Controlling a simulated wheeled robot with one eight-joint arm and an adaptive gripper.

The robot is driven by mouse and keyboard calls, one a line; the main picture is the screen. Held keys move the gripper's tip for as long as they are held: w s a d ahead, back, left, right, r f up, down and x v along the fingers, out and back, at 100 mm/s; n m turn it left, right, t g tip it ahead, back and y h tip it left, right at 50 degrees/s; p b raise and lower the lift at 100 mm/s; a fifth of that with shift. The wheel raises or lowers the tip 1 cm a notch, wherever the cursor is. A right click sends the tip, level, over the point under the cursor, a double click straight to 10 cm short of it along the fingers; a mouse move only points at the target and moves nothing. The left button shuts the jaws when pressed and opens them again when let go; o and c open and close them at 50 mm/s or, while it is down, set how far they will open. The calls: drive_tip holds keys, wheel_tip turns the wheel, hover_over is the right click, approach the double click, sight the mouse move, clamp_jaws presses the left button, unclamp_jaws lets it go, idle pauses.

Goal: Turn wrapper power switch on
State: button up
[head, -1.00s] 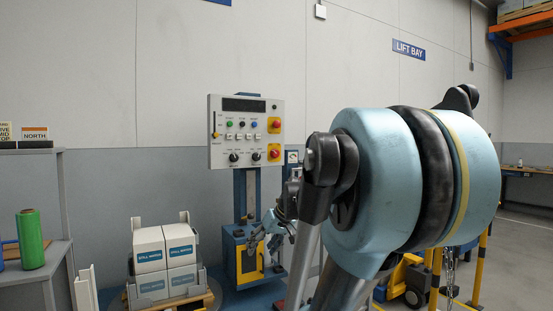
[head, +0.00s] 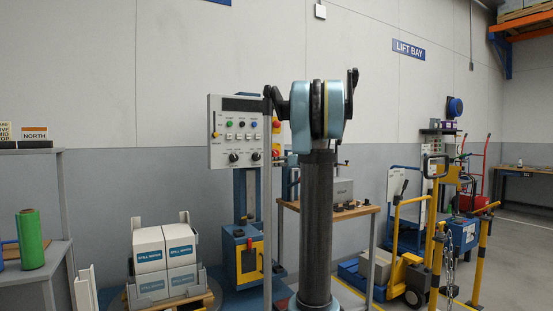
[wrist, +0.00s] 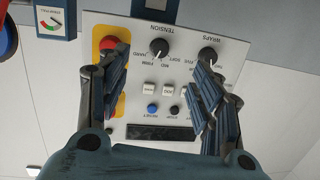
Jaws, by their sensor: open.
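The wrapper control panel (head: 236,106) is a light grey box on a blue post, with a dark display, coloured buttons and black knobs. At its right edge are red controls on yellow plates (head: 276,150), partly hidden by my arm. I cannot read which control is power. In the wrist view the panel (wrist: 134,32) is upside down. My gripper (wrist: 165,80) is open and empty over it. Its left finger covers part of the yellow plate with a red knob (wrist: 108,43). Its right finger overlaps the wraps knob (wrist: 207,55).
Wrapped cartons (head: 165,260) sit low at left, near a shelf with a green roll (head: 30,240). A bench (head: 345,211) stands behind my arm. Yellow posts and trolleys fill the right.

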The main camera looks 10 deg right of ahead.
drive_tip(key=w+d+r+t+h, duration=0.1)
drive_tip(key=w+d+r+t, duration=0.1)
drive_tip(key=w+d, duration=0.4)
approach(277, 154)
drive_tip(key=shift+m, duration=0.3)
drive_tip(key=x, duration=0.9)
drive_tip(key=shift+w+a, duration=0.1)
drive_tip(key=shift+a, duration=0.1)
drive_tip(key=c, duration=1.1)
